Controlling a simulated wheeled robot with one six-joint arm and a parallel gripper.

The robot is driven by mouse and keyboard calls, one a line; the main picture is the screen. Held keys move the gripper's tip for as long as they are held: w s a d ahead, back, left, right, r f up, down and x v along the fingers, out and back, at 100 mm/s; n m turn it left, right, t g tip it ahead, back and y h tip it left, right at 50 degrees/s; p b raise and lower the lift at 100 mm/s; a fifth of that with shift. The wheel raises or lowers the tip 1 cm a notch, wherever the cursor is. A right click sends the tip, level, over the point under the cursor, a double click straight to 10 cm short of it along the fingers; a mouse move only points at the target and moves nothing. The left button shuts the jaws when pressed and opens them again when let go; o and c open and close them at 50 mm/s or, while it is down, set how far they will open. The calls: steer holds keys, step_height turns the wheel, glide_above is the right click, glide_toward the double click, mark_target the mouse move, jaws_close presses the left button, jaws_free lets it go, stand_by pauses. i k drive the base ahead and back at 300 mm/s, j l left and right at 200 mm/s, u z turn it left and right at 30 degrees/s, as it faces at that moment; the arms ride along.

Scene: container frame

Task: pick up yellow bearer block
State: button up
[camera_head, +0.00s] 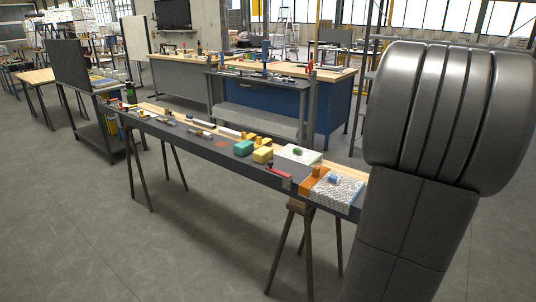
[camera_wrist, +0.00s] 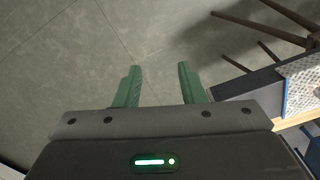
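A yellow block (camera_head: 262,155) sits on the dark long bench (camera_head: 200,141) in the head view, just right of a teal block (camera_head: 243,148). Smaller yellow pieces lie just behind it; I cannot tell for sure which yellow piece is the bearer block. My gripper (camera_wrist: 158,72) shows in the wrist view with its two green fingers apart and nothing between them. It is over bare floor, beside the bench end. No yellow block shows in the wrist view.
A red-handled tool (camera_head: 278,172), a white board (camera_head: 297,155) with a green item, and an orange piece (camera_head: 316,186) by a patterned sheet (camera_head: 342,191) lie toward the bench's right end. Trestle legs (camera_head: 284,250) stand below. A blue cabinet bench (camera_head: 330,105) stands behind.

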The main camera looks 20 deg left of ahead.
mark_target(262, 155)
steer(key=i+j+u, duration=0.35)
steer(key=i+j, duration=0.3)
steer(key=i+j+u, duration=0.35)
steer(key=i+j, duration=0.25)
steer(key=i, duration=0.15)
steer(key=i+j, duration=0.35)
steer(key=i, duration=0.15)
